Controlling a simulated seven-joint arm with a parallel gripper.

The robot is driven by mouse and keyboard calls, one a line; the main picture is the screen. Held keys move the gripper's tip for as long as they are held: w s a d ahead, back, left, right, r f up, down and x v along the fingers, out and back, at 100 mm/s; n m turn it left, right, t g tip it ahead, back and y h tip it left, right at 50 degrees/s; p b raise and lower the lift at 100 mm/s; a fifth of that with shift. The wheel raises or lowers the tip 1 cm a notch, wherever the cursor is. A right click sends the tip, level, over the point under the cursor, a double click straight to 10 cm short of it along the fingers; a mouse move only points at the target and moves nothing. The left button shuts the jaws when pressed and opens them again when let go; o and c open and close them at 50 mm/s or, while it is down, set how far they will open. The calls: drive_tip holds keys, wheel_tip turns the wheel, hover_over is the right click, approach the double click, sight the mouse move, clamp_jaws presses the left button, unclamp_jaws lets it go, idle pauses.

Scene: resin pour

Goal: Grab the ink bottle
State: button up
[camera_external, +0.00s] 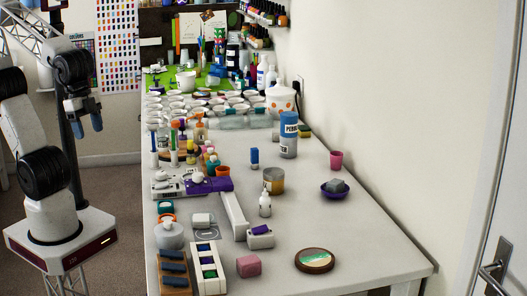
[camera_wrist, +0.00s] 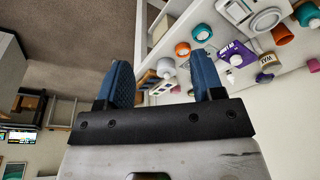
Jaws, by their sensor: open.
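Several small bottles stand on the long white table (camera_external: 330,235); I cannot tell for certain which is the ink bottle. A small white dropper-type bottle (camera_external: 265,204) stands upright near the table's middle, in front of a grey and yellow tin (camera_external: 273,181). Small coloured bottles (camera_external: 209,156) cluster farther back on the left. My gripper (camera_external: 87,125) hangs left of the table, well apart from all of these. In the wrist view my gripper (camera_wrist: 161,66) has its two blue fingers spread, with nothing between them.
A blue and white can (camera_external: 288,134), a pink cup (camera_external: 336,161) and a purple bowl (camera_external: 335,192) stand toward the right.

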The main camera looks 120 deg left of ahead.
drive_tip(key=w+a+f+m+g+y, duration=0.15)
drive_tip(key=w+a+m+y, duration=0.35)
drive_tip(key=w, duration=0.6)
drive_tip(key=m+t+y, duration=0.1)
drive_tip(key=m+y, duration=0.7)
drive_tip(key=m, duration=0.7)
approach(264, 193)
drive_tip(key=x, duration=0.3)
drive_tip(key=shift+f, duration=0.1)
drive_tip(key=shift+x, duration=1.2)
drive_tip(key=shift+a, duration=0.15)
drive_tip(key=shift+x, duration=2.55)
